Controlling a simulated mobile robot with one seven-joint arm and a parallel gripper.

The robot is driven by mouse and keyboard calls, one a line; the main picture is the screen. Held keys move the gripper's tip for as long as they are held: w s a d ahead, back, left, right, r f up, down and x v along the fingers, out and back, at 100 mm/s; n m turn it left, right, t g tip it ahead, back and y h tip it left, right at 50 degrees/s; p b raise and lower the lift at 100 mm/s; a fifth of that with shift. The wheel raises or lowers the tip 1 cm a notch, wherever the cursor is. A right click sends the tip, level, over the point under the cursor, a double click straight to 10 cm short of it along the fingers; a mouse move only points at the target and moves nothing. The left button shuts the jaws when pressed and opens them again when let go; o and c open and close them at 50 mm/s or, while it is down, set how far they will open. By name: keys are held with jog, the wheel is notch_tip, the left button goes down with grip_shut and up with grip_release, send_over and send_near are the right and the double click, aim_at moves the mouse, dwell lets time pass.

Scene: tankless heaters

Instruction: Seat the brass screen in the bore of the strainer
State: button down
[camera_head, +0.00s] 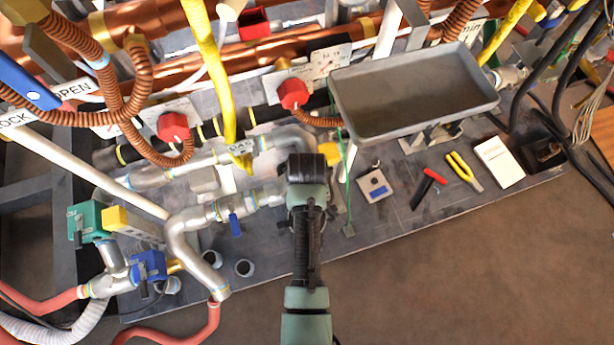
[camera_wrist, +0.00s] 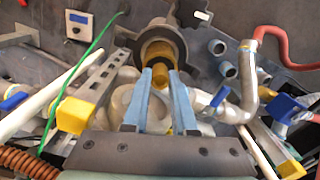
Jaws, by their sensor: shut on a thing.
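The brass screen (camera_wrist: 159,76) is a small golden cylinder in the wrist view. My gripper (camera_wrist: 161,71) is shut on it, with a blue finger on each side. The strainer (camera_wrist: 150,32) is a grey metal body with a round, dark-rimmed bore, just beyond the fingertips. The screen's far end lines up with the bore and overlaps its mouth in the picture. I cannot tell how far inside it is. In the head view my arm covers the fingertips, the screen and most of the strainer.
A grey tray (camera_head: 415,95) stands raised at the right. Red-handled and yellow-handled tools (camera_head: 465,172) lie on the bench near a white box (camera_head: 498,163). Pipes with a blue valve handle (camera_head: 235,224) run left of my arm. A thin green wire (camera_wrist: 85,65) hangs close by.

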jog(key=shift+f+b, duration=1.1)
jog(key=shift+f, duration=1.95)
jog(key=c, duration=0.7)
grip_release()
jog(key=shift+f, duration=0.15)
notch_tip(320, 180, up, 12)
jog(key=p, duration=0.5)
jog(key=shift+r, duration=0.2)
